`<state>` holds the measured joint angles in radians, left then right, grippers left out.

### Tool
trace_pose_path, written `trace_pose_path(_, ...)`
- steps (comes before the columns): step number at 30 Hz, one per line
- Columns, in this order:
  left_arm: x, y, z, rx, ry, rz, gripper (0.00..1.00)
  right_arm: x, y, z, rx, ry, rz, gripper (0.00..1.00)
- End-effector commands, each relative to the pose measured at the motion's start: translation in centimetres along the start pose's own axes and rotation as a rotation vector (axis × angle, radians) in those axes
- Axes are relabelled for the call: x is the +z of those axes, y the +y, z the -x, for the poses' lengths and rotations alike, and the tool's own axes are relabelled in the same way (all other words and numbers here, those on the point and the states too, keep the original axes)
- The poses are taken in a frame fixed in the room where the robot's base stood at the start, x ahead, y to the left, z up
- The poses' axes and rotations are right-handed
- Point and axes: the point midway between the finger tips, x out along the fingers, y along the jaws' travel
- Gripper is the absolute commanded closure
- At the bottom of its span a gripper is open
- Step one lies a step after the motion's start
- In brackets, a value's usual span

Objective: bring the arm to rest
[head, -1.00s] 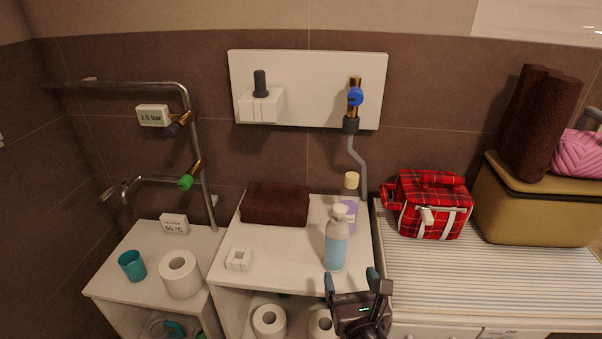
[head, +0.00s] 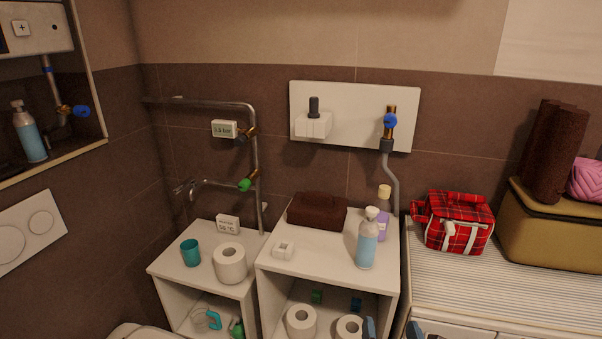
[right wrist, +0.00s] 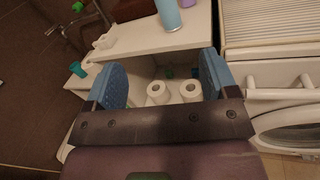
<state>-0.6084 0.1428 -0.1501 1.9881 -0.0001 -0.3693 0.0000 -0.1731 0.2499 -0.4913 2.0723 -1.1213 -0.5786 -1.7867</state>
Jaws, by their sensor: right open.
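My right gripper (head: 391,329) shows only its two blue fingertips at the bottom edge of the head view, in front of the white shelf unit. In the right wrist view its two blue fingers (right wrist: 163,84) stand wide apart with nothing between them. Beyond them two toilet rolls (right wrist: 158,92) stand inside the open compartment, apart from the fingers. My left gripper is not in view.
The white shelf unit (head: 274,261) holds a light-blue pump bottle (head: 367,244), a purple bottle (head: 383,221) and a brown folded towel (head: 317,209). A red plaid bag (head: 452,222) sits on the ribbed top (head: 440,287) at right. A mirror cabinet (head: 100,105) is at upper left.

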Motion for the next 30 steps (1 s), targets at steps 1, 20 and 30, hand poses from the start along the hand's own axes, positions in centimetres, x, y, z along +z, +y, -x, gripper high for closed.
trace_pose_path(1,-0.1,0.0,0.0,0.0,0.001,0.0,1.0,-0.1,0.1,-0.1,0.006,0.006,-0.075,0.21)
trace_pose_path(20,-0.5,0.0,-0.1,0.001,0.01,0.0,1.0,-5.0,-1.9,0.5,-0.115,0.248,-1.621,0.21)
trace_pose_path(30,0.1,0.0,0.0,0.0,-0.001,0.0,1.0,-10.4,-7.5,5.0,-0.474,0.228,-2.536,0.21)
